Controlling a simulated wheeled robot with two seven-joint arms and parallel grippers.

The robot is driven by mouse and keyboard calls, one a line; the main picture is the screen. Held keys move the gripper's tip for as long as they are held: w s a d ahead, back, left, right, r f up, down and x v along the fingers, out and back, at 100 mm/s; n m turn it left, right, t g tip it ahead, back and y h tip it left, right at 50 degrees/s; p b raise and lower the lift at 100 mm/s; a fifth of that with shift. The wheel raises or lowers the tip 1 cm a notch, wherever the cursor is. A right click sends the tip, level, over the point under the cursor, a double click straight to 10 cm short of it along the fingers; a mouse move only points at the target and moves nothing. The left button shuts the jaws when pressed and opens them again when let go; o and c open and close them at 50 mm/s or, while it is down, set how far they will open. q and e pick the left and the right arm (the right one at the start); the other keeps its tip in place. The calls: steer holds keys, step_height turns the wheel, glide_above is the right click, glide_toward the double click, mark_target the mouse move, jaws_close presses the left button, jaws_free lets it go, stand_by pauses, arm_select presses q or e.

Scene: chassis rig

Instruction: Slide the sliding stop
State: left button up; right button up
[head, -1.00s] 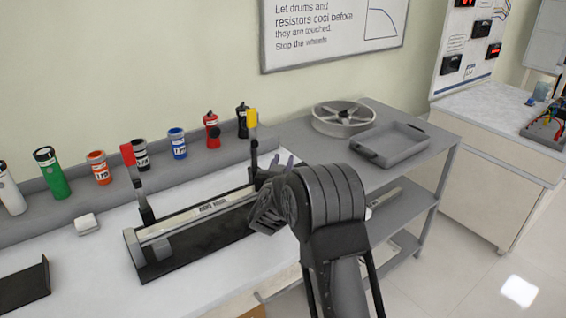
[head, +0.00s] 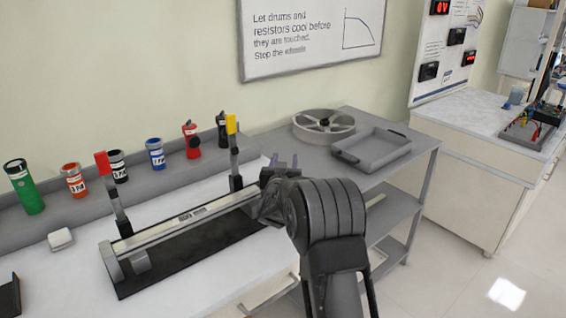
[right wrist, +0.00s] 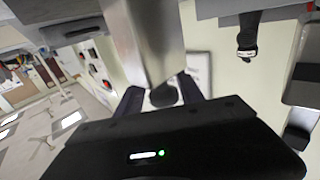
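A metal rail (head: 185,225) on a black base (head: 200,255) lies on the white bench. An upright red-topped stop (head: 113,193) stands near its left end and a yellow-topped one (head: 234,155) near its right end. I cannot tell which slides. My right gripper (head: 284,161) is at the rail's right end, beyond the yellow-topped stop. In the right wrist view its two dark fingers (right wrist: 162,98) are apart, with a rounded dark knob (right wrist: 163,94) and a pale metal bar (right wrist: 145,40) showing between them; contact is unclear. My left gripper is not in view.
A row of coloured canisters, including a green one (head: 24,187), stands on the grey ledge behind the rail. A small white block (head: 61,239) lies left of it. A grey shelf at right holds a spoked wheel (head: 323,126) and tray (head: 372,150).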

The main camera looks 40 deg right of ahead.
steer(key=shift+a, duration=0.15)
steer(key=shift+b+v, duration=0.45)
steer(key=shift+v, duration=3.35)
